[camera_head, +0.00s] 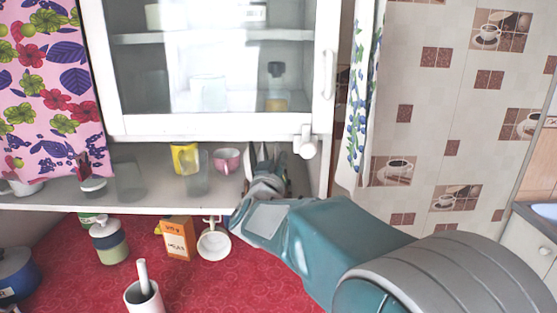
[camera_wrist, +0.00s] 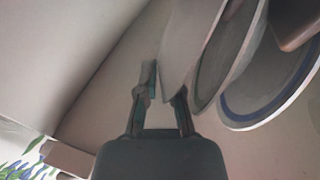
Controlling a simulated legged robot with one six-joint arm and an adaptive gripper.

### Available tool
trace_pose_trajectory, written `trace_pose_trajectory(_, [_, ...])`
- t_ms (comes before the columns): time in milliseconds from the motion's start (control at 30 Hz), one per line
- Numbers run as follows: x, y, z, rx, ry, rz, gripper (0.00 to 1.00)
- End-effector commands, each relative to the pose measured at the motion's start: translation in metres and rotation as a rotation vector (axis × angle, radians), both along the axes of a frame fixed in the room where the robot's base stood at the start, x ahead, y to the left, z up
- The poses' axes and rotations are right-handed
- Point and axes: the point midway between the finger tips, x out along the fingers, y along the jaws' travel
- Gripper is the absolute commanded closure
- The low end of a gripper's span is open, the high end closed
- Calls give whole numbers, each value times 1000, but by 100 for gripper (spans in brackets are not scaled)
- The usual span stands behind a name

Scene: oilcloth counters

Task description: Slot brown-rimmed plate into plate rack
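In the wrist view, several plates lean side by side at the upper right. The closest, a pale grey plate (camera_wrist: 187,45), has its lower edge between my fingertips; its rim colour is unclear. Behind it is a plate with a dull brownish rim (camera_wrist: 225,55), then a blue-rimmed plate (camera_wrist: 272,85). My gripper (camera_wrist: 166,92) is partly open, with a small gap between its left finger and the pale plate. In the head view, my gripper (camera_head: 268,180) is at the shelf's right end, beside upright plates (camera_head: 262,157). The rack itself cannot be made out.
The white shelf (camera_head: 60,193) holds a yellow mug (camera_head: 185,158), a pink cup (camera_head: 227,160) and glasses. A glass-fronted cabinet (camera_head: 120,60) hangs above. A white mug (camera_head: 213,243), orange box (camera_head: 179,238) and jar (camera_head: 109,242) stand on the red counter (camera_head: 80,280) below.

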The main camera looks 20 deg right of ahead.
Motion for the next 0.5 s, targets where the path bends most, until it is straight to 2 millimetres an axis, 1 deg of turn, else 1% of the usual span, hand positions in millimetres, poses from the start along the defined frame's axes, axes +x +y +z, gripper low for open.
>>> trace_pose_trajectory(33, [0, 0, 1, -1, -1, 0, 70])
trace_pose_trajectory(67, [0, 0, 1, -1, -1, -1, 56])
trace_pose_trajectory(100, [0, 0, 1, -1, -1, 0, 51])
trace_pose_trajectory(400, [0, 0, -1, 0, 2, 1, 51])
trace_pose_trajectory(500, [-3, 3, -1, 0, 1, 3, 51])
